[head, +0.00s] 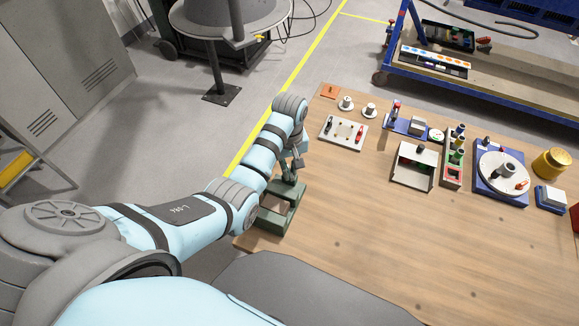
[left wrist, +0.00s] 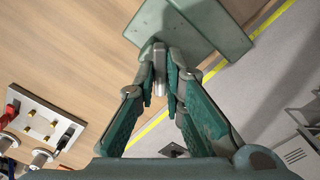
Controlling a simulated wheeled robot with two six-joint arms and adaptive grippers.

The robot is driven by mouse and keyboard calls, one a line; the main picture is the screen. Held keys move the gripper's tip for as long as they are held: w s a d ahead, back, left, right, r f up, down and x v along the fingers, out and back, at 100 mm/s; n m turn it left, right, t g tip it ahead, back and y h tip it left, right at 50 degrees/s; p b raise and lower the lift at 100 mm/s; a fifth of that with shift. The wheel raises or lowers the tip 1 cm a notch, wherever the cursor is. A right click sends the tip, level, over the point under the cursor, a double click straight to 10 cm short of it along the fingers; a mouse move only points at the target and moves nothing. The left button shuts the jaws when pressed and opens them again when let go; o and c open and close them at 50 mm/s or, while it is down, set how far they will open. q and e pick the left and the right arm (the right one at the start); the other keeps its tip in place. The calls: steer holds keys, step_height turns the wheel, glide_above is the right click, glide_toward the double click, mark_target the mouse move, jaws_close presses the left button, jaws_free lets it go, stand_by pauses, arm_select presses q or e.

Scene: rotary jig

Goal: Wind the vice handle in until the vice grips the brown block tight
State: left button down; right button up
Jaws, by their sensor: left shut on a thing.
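The green vice (head: 272,222) stands at the left edge of the wooden table in the head view. Its green body also shows at the top of the left wrist view (left wrist: 205,28). A small brown patch between its jaws looks like the brown block (head: 275,203), partly hidden. My left gripper (head: 291,178) is over the far end of the vice. In the left wrist view its fingers (left wrist: 165,85) are closed around the grey metal vice handle (left wrist: 160,62). How tight the jaws are on the block cannot be told. My right gripper is out of view.
A light plate with small fittings (head: 335,132) lies beyond the vice. A white box (head: 414,166) and a blue base with a round dial (head: 492,186) stand further right. The wooden table's front middle (head: 370,240) is clear.

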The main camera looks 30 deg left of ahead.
arm_select(q)
steer(key=shift+w+r, duration=0.15)
steer(key=c, duration=1.7)
jaws_free()
